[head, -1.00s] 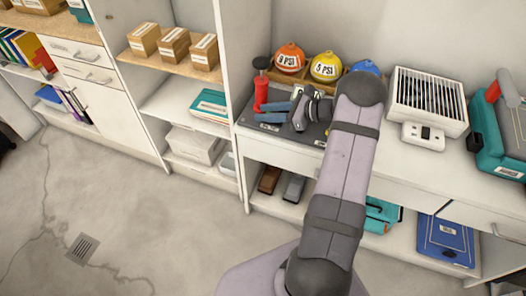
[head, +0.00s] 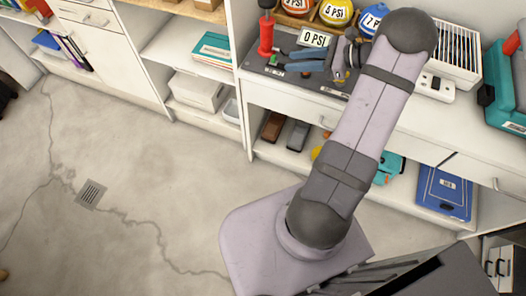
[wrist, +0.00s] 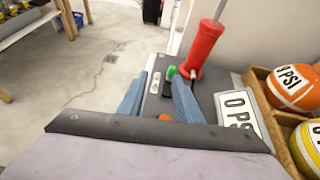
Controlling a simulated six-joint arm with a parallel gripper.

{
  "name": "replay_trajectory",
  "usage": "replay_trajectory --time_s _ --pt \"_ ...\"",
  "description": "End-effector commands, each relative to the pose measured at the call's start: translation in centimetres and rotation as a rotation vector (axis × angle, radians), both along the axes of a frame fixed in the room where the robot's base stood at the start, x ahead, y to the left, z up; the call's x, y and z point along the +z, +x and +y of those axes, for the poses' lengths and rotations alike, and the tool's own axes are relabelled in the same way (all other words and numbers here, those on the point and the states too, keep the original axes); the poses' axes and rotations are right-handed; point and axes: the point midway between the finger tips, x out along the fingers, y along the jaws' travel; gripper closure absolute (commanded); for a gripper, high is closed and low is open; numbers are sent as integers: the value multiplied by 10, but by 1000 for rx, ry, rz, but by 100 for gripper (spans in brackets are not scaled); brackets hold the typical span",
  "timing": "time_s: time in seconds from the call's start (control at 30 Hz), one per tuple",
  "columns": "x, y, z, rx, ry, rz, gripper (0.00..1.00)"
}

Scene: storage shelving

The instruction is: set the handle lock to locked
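A red upright handle (wrist: 203,48) stands on a dark grey base plate (wrist: 205,88); the handle also shows in the head view (head: 265,36). At its foot is a small dark piece with a green end (wrist: 171,72), likely the handle lock. A small white label (wrist: 154,82) is beside it; its text is too small to read. My gripper (wrist: 160,74) has its two blue fingers apart, with the label and dark piece ahead between them. It is low over the plate in the head view (head: 289,60). Contact cannot be told.
A "0 PSI" sign (wrist: 240,112) stands close to the right finger. Orange (wrist: 290,86) and yellow (wrist: 309,148) PSI-marked balls sit in a wooden holder to the right. An orange round piece (wrist: 165,118) is partly hidden by my gripper. The floor to the left is open.

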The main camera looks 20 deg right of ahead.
Motion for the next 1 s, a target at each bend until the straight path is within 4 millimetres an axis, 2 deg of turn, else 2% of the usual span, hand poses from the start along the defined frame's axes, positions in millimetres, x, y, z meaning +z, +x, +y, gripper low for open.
replay_trajectory --time_s 0.17,0.47,1.0 --pt "3 -7 33 103 -74 -2 69" --pt "-11 -27 82 300 -222 9 69" --pt "-40 -86 153 728 -531 -24 69"
